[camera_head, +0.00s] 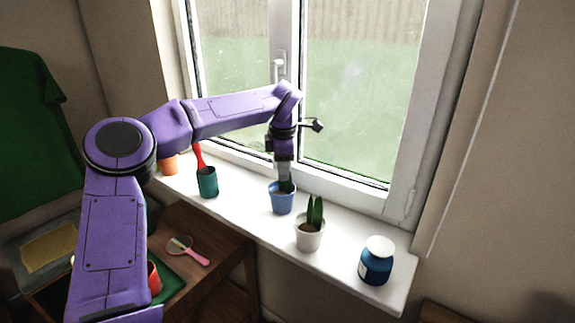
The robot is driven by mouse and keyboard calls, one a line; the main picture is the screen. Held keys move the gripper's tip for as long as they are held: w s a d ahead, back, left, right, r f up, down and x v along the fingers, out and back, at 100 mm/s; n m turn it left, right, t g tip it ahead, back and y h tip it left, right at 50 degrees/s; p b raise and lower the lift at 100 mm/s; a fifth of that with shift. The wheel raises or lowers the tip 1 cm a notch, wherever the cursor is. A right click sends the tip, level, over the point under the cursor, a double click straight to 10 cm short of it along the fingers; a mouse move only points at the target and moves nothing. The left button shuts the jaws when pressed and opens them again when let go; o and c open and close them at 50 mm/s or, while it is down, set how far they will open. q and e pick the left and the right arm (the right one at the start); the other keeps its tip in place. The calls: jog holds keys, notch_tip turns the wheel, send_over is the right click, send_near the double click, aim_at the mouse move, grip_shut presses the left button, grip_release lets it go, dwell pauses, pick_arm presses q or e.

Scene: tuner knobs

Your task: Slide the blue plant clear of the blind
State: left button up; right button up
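The blue plant pot (282,202) stands upright on the white window sill (345,262), near the middle. A little dark green of its plant shows at the rim. My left arm reaches in from the left, and my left gripper (285,180) points down right at the pot's top. Its fingertips overlap the plant, so I cannot tell whether they grip it or only stand beside it. I cannot make out a blind for certain; a thin pale vertical line (473,130) runs down the wall right of the window. My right gripper is not in view.
A white pot with a green plant (310,236) stands close to the right of the blue pot. Farther right is a blue jar with a white lid (376,262). A teal cup (208,182) with a red item and an orange pot (169,165) stand left. The window handle (278,68) is behind.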

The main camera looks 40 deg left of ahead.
aim_at(283, 194)
pick_arm(q)
jog(key=f, duration=0.3)
jog(key=a+f, duration=0.1)
jog(key=f, duration=0.3)
jog(key=w+f+p, duration=0.1)
jog(key=f, duration=0.2)
jog(key=shift+w+a+f, duration=0.1)
jog(key=shift+a+f, duration=0.1)
jog(key=shift+f, duration=0.05)
jog(key=shift+c, duration=0.3)
grip_shut()
dwell(0.9)
